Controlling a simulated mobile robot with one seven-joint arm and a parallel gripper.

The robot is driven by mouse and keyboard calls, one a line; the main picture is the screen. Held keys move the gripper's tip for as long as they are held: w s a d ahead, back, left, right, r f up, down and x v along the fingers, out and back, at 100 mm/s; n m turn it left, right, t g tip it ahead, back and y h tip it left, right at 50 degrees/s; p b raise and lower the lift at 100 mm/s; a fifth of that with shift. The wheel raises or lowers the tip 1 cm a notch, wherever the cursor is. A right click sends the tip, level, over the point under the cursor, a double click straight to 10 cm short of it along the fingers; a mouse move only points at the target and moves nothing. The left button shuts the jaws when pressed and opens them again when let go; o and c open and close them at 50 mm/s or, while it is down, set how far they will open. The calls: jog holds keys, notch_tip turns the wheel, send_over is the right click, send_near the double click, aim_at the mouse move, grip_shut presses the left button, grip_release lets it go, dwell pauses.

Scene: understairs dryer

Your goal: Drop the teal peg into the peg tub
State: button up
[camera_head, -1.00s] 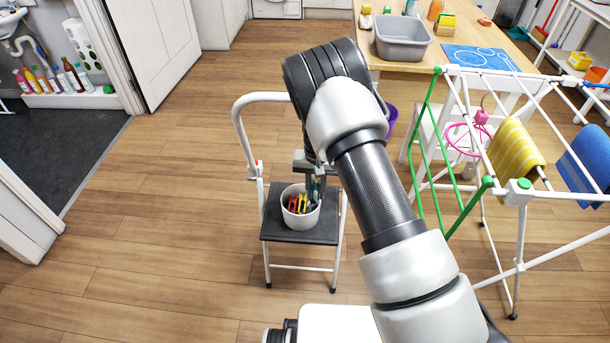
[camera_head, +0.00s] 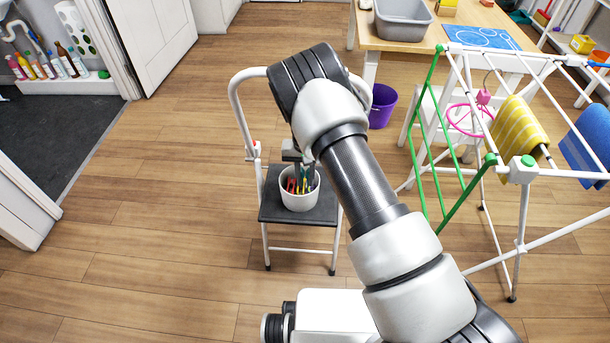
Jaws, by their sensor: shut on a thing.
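The peg tub (camera_head: 299,200) is a white round tub on the dark top of a step stool (camera_head: 270,212). Several coloured pegs (camera_head: 292,186), red, yellow and others, stand in it. My gripper (camera_head: 299,165) points down at the tub's mouth, close above the pegs. It is shut on the teal peg, which I can barely make out among the fingers and the other pegs. My arm hides part of the gripper, and I cannot tell whether the peg touches the tub.
A drying rack (camera_head: 522,172) with a yellow striped cloth (camera_head: 519,126) and a blue cloth stands at right. A purple bucket (camera_head: 382,106) is on the floor behind my arm. A wooden table (camera_head: 390,38) holds a grey basin (camera_head: 403,20). The floor at left is clear.

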jog(key=o, duration=1.1)
jog(key=shift+r, duration=0.1)
